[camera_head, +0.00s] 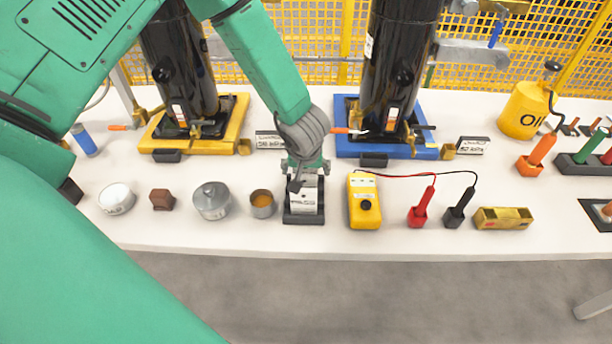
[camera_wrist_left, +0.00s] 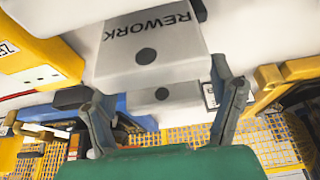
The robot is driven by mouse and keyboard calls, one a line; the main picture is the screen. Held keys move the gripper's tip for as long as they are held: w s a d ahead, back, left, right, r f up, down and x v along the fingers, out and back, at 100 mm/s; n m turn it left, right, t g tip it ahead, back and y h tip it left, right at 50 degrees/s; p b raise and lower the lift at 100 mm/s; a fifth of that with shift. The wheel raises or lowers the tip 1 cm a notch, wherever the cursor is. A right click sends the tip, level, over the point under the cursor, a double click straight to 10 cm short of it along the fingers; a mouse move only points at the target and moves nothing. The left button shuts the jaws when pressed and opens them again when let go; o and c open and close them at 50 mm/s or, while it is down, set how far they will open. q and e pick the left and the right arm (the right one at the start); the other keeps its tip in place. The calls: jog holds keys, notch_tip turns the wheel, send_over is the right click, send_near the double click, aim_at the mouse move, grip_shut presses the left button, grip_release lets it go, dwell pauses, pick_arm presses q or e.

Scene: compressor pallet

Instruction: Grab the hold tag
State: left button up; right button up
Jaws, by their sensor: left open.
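A dark tag holder (camera_head: 304,218) with white tags (camera_head: 306,196) stands at the table's front edge, in the middle of the head view. In the left wrist view a white tag marked REWORK (camera_wrist_left: 150,35), with a dark hole, is nearest, and a second pale tag (camera_wrist_left: 165,95) shows partly behind it. The second tag's wording is hidden, so I cannot tell which is the hold tag. My left gripper (camera_head: 298,182) is right over the holder; in the wrist view its fingers (camera_wrist_left: 162,88) are apart, with the tags between or just beyond them. My right gripper is not in view.
Left of the holder stand an amber-filled cup (camera_head: 262,204), a grey canister (camera_head: 212,200) and a brown block (camera_head: 161,199). Right of it lies a yellow meter (camera_head: 364,201) with red and black probes. Black compressors stand behind on yellow and blue bases (camera_head: 346,139).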

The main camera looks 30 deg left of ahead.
pick_arm(q)
jog(key=shift+r, duration=0.1)
jog(key=c, duration=1.1)
jog(key=shift+o, duration=0.2)
jog(key=shift+s+a, duration=0.1)
jog(key=shift+a, duration=0.05)
